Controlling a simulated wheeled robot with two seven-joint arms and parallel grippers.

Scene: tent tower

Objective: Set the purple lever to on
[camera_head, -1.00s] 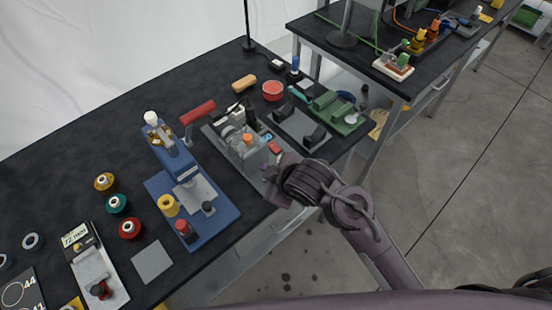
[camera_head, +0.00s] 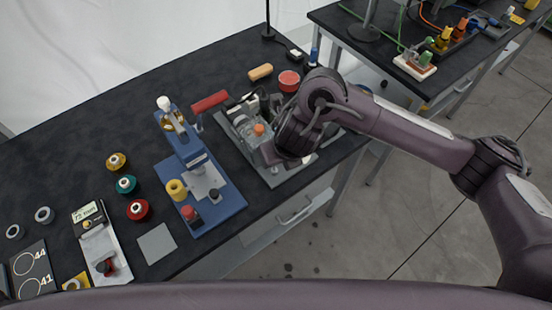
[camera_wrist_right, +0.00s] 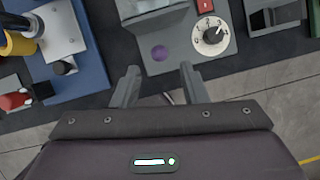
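The purple lever shows as a round purple knob (camera_wrist_right: 160,53) on the front of a grey machine (camera_wrist_right: 185,40) in the right wrist view. I cannot tell which way it is set. My right gripper (camera_wrist_right: 160,75) is open and empty, its two fingers pointing toward the machine. The knob lies between the fingers' lines, just beyond their tips, and nothing visibly touches it. In the head view the grey machine (camera_head: 241,128) stands on the black bench, and my right arm's wrist covers its near right part; the lever is hidden there. My left gripper is not in view.
A dial (camera_wrist_right: 211,36) and a red switch (camera_wrist_right: 205,5) sit right of the knob. A blue press (camera_head: 222,205) stands left of the machine. A red-handled lever (camera_head: 210,101) rises behind it. Floor is open beyond the bench's near edge.

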